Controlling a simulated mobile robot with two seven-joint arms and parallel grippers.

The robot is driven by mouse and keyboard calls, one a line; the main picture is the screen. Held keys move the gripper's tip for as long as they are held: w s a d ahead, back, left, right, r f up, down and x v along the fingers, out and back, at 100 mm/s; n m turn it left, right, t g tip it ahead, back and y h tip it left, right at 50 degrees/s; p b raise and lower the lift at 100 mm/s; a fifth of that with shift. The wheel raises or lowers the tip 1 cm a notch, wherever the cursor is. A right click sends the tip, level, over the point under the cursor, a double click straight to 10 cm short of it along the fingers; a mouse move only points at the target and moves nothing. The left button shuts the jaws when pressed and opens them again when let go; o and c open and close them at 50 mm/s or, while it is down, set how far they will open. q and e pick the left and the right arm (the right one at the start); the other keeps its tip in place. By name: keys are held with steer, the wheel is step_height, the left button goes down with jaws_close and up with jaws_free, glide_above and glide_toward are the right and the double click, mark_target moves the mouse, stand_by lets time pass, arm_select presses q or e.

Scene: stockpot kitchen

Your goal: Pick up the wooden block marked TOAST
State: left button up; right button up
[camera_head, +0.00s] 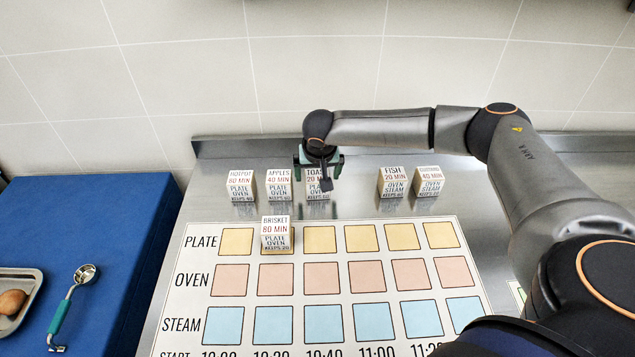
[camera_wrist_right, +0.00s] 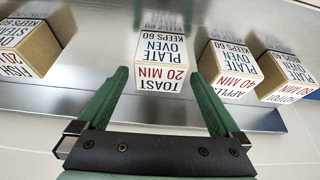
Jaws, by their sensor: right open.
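The wooden block marked TOAST (camera_head: 314,187) stands in the back row on the metal counter, partly hidden by my right gripper (camera_head: 320,162). In the right wrist view the TOAST block (camera_wrist_right: 162,62) lies ahead, between the lines of the two green fingers. My right gripper (camera_wrist_right: 160,88) is open there and empty, with a finger on either side of the block's near end. I cannot tell whether the fingers touch it. My left gripper is not in view.
The APPLES block (camera_head: 278,186) and HOTPOT block (camera_head: 241,187) stand left of TOAST, the FISH block (camera_head: 393,183) and another block (camera_head: 429,182) right. The BRISKET block (camera_head: 275,234) sits on the chart (camera_head: 200,260). A wall rises behind the counter. A ladle (camera_head: 70,300) lies on the blue surface (camera_head: 110,230).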

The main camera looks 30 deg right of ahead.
steer(key=shift+x, duration=0.9)
steer(key=shift+r, duration=0.1)
steer(key=c, duration=1.4)
